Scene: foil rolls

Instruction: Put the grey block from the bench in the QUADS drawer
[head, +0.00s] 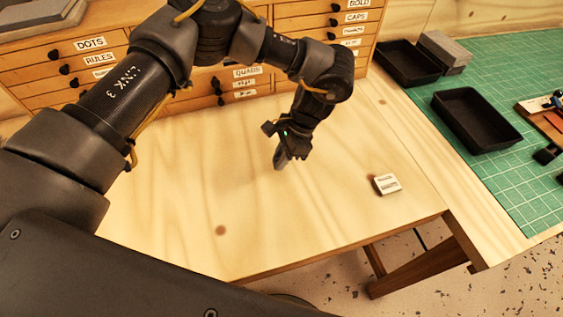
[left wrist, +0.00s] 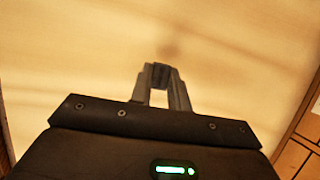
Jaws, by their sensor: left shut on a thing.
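My left gripper (head: 280,160) is above the wooden bench (head: 190,215), pointing down, with its fingers close together. In the left wrist view the fingers (left wrist: 160,78) are shut on a small dark grey piece, the grey block (left wrist: 158,72), mostly hidden between the tips. The drawer labelled QUADS (head: 247,71) is in the cabinet at the back of the bench, beyond the gripper. It looks shut, and my arm partly covers the fronts beside it. My right gripper is not in view.
A small pale block with dark printed lines (head: 387,184) lies on the bench at the right. Black trays (head: 476,120) and a grey slab (head: 445,50) sit on the green mat (head: 500,185). The bench middle is clear.

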